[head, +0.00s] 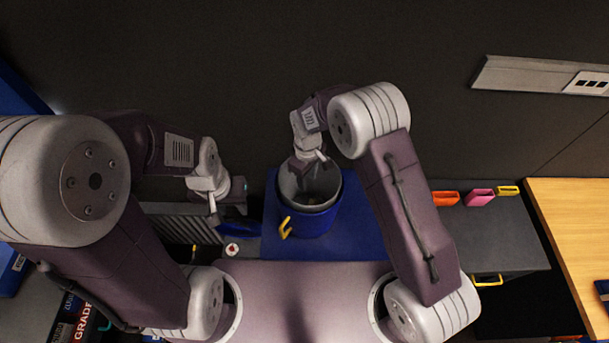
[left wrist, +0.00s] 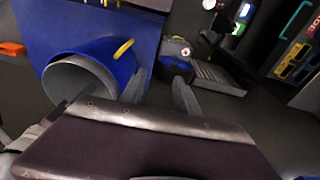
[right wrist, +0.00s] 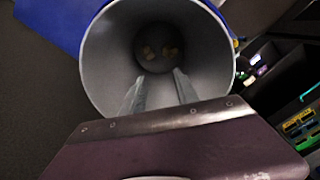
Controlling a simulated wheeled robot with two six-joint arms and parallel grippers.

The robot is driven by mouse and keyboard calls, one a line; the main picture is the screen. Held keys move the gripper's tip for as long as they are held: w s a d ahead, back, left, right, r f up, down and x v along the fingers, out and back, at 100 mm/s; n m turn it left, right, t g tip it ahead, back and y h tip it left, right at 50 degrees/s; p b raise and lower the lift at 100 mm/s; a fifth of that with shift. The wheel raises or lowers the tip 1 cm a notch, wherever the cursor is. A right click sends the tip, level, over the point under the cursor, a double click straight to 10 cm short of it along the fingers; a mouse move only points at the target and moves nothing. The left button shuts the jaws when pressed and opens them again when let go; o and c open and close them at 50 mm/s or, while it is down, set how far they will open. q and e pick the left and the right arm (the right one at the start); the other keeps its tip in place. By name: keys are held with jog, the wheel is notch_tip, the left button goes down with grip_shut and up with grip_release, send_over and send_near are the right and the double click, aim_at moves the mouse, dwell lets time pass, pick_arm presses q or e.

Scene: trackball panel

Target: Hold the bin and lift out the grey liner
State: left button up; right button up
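The blue bin (head: 313,223) has a yellow handle (head: 286,228) on its front left side and stands on a blue mat. The grey liner (head: 289,188) sits inside it, its round mouth open upward; the left wrist view shows the bin (left wrist: 112,58) and liner (left wrist: 62,78) too. My right gripper (head: 317,182) is open over the liner's mouth. In the right wrist view its fingers (right wrist: 158,88) are apart inside the liner's outline (right wrist: 103,55); whether they touch the wall I cannot tell. My left gripper (head: 238,198) is open and empty, left of the bin, fingers (left wrist: 160,90) apart.
The blue mat (head: 352,240) lies under the bin. A grey ribbed unit (head: 180,226) and a round red-and-white button (head: 232,249) are at the left. Orange (head: 445,198), pink (head: 480,197) and yellow pieces stand at the right.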

pick_arm(q)
jog(key=w+d+m+t, duration=0.1)
jog(key=w+d, duration=0.1)
jog(key=w, duration=0.2)
jog(key=m+g, duration=0.2)
jog(key=m, duration=0.2)
send_over(280, 226)
notch_tip(280, 226, down, 10)
jog(key=shift+f, duration=0.25)
jog(key=shift+s+d, duration=0.1)
jog(key=shift+s, duration=0.05)
notch_tip(280, 226, down, 8)
jog(key=shift+f, duration=0.45)
grip_shut()
